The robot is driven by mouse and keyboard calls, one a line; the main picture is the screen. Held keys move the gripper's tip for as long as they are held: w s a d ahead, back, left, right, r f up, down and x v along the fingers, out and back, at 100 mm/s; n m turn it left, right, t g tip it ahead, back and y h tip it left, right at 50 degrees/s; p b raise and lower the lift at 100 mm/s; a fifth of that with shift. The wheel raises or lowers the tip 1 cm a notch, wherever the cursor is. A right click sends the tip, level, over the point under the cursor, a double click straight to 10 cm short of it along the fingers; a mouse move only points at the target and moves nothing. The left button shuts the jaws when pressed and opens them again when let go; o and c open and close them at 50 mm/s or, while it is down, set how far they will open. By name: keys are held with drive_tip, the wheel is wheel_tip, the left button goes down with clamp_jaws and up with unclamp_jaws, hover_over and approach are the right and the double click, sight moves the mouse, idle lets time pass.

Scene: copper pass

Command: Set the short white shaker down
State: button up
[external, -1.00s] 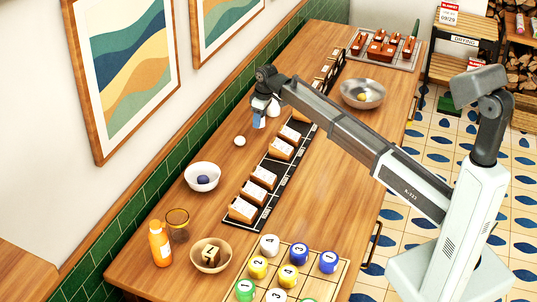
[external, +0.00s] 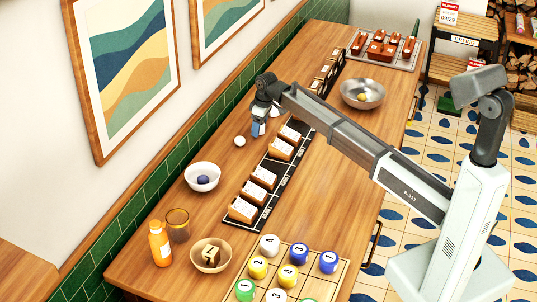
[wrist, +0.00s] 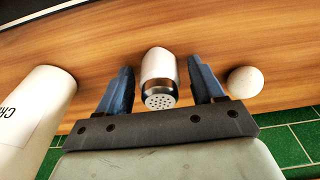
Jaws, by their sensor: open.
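In the wrist view the short white shaker (wrist: 159,72) has a metal band and a perforated metal top facing the camera. It is between the two blue fingers of my gripper (wrist: 161,88), with a narrow gap showing on each side. My gripper is open around it. In the external view my gripper (external: 258,130) is low over the wooden table (external: 185,245), left of the black rack. The shaker cannot be made out there, and its base is hidden in the wrist view.
A white ball (wrist: 245,80) lies right of the fingers, also seen in the external view (external: 240,141). A larger white lettered container (wrist: 38,105) stands to the left. The black rack (external: 270,198) holds several labelled blocks. A white bowl (external: 202,177) stands nearer the front.

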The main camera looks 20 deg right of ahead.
wheel_tip(320, 180, up, 12)
drive_tip(key=s+d, duration=0.1)
drive_tip(key=shift+s+d, duration=0.15)
idle(0.6)
drive_tip(key=shift+r, duration=0.1)
